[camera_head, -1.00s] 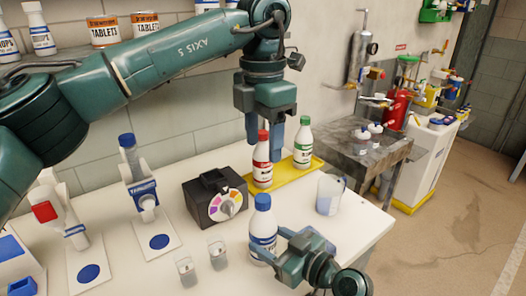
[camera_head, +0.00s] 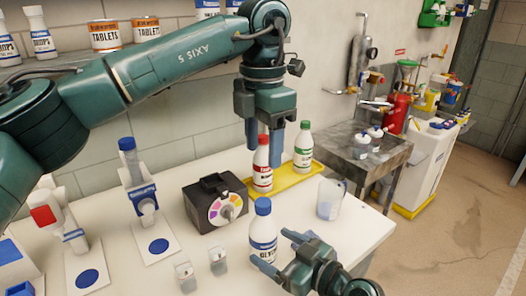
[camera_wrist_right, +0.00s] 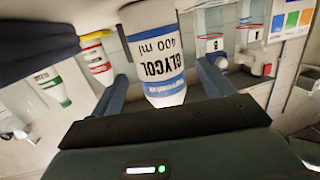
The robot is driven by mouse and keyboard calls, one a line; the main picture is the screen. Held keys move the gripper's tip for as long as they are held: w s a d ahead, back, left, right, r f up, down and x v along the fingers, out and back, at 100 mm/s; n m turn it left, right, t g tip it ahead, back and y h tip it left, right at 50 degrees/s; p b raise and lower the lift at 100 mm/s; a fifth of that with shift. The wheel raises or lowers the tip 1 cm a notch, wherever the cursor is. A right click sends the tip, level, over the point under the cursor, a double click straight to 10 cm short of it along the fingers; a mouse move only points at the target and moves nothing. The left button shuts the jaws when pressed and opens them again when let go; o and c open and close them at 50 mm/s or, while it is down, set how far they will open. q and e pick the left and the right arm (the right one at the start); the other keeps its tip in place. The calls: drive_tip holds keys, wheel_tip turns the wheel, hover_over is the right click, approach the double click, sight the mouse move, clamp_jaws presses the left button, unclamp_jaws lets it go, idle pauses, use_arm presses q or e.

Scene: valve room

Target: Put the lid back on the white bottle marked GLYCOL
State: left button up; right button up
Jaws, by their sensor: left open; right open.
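The white bottle marked GLYCOL (camera_head: 263,233) stands upright near the front of the white table. A blue lid (camera_head: 263,206) sits on its top; I cannot tell how tightly. In the right wrist view the bottle (camera_wrist_right: 158,62) appears upside down, with its top hidden behind my gripper. My right gripper (camera_head: 275,251) is open beside the bottle at its lower right, and its fingers point toward it. In the right wrist view the bottle shows between the two spread fingers. My left gripper (camera_head: 264,147) is open and empty, hanging fingers down in front of the red-labelled bottle.
A red-capped bottle (camera_head: 263,168) and a green-capped bottle (camera_head: 303,148) stand on a yellow tray (camera_head: 290,177). A black box with a colour dial (camera_head: 214,203) is left of the GLYCOL bottle. A clear beaker (camera_head: 329,198) is to its right; small glass jars (camera_head: 186,277) stand at front left.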

drive_tip(key=b+v, duration=0.2)
drive_tip(key=v, duration=0.9)
drive_tip(key=shift+s+d, duration=0.15)
drive_tip(key=shift+d, duration=0.05)
